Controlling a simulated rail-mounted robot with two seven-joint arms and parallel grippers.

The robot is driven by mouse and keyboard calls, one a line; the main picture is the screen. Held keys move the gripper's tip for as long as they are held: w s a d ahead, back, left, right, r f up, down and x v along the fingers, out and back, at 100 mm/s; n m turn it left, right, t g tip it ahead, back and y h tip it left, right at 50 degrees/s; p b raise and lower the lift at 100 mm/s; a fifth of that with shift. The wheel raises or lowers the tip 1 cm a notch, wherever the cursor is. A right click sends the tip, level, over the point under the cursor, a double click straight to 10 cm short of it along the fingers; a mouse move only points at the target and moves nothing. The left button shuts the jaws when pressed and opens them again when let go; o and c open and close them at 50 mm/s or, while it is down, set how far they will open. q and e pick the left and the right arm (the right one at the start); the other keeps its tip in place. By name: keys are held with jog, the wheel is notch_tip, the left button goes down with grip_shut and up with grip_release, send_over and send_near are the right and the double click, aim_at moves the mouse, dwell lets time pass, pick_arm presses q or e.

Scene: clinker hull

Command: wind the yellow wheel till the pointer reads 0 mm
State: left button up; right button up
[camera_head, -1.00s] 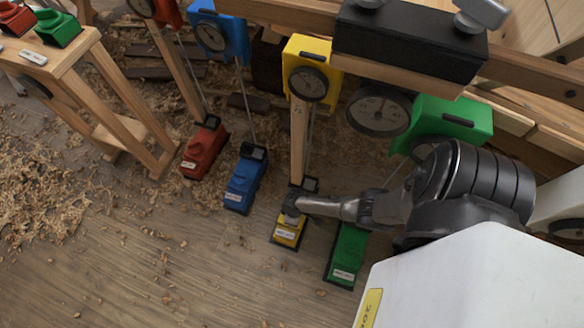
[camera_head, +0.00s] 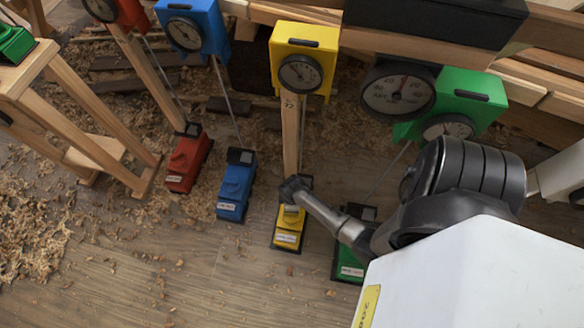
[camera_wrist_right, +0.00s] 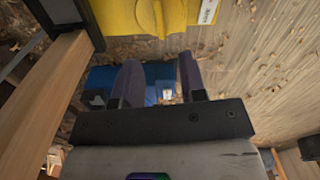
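The yellow floor unit (camera_head: 288,238) stands at the foot of a wooden post, with a rounded yellow part (camera_head: 292,217) on top. Its yellow gauge box (camera_head: 305,42) hangs above; the dial (camera_head: 300,74) is too small to read. A large dial (camera_head: 398,92) beside it has a red pointer standing near upright; its exact reading is unclear. My right gripper (camera_head: 291,190) is at the unit's upper end, its fingers hidden in the head view. In the right wrist view the fingers (camera_wrist_right: 160,70) are apart with nothing between them, tips close to the yellow body (camera_wrist_right: 170,18). My left gripper is not in view.
Blue (camera_head: 236,188) and red (camera_head: 188,160) floor units stand to the left. A green unit (camera_head: 350,262) is to the right, partly behind my arm. A wooden post (camera_wrist_right: 45,90) runs close beside the gripper. The floor in front is clear apart from shavings.

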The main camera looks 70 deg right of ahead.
jog(key=b, duration=0.4)
send_over(291, 215)
jog(key=f, duration=0.5)
jog(key=shift+w+d+f, duration=0.25)
jog(key=shift+d, duration=0.1)
jog(key=f+b, duration=0.2)
jog(key=f, duration=0.1)
jog(key=f+b, duration=0.1)
jog(key=shift+s+a+f, duration=0.1)
jog(key=shift+s+f, duration=0.15)
jog(key=shift+f, duration=0.15)
jog(key=shift+w+f+b, duration=0.15)
jog(key=shift+f+b, duration=0.45)
jog(key=shift+f, duration=0.2)
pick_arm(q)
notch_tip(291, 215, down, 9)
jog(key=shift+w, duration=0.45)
pick_arm(e)
jog(key=shift+f, duration=0.15)
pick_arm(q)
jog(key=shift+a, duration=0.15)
pick_arm(e)
grip_shut()
